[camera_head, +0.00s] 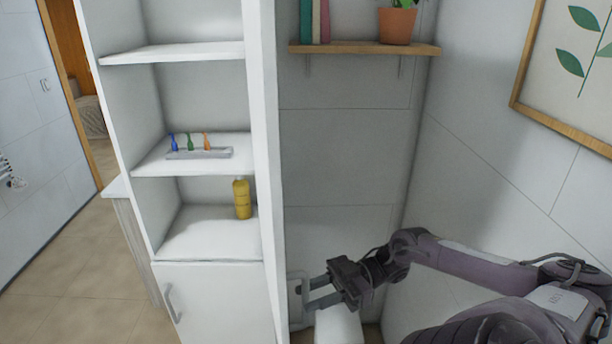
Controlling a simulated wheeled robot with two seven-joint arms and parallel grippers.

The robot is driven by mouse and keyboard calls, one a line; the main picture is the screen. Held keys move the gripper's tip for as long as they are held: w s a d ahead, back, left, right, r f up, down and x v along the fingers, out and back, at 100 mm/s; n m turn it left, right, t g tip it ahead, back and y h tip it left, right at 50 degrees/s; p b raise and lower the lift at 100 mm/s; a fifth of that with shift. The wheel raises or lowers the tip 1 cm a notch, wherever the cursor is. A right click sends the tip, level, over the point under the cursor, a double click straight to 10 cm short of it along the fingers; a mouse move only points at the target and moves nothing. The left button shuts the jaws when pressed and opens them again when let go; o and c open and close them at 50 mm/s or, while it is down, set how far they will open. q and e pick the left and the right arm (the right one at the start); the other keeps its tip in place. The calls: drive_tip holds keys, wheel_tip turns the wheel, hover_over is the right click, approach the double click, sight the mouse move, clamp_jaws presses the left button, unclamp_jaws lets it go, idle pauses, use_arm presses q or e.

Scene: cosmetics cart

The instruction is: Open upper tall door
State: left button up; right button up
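The tall white cabinet (203,218) stands left of centre, and its open shelves show with no door across their front. A tall white panel (268,120) runs edge-on along the right of the shelves; it looks like the upper door swung wide, but I cannot tell for sure. The lower door (225,305) is shut, with a grey handle (172,303) at its left. My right gripper (308,295) is just right of the panel's lower part, its fingers apart beside a pale handle-like piece (296,300). Contact is unclear. My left gripper is out of view.
A yellow bottle (242,198) and a small rack (200,153) with coloured items stand on the shelves. A wooden wall shelf (365,49) with a potted plant (397,22) hangs above my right arm. A white object (338,327) is below the gripper. Floor is clear at left.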

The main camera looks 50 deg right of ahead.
drive_tip(key=shift+b+v, duration=0.6)
drive_tip(key=shift+v, duration=2.35)
drive_tip(key=shift+f, duration=0.1)
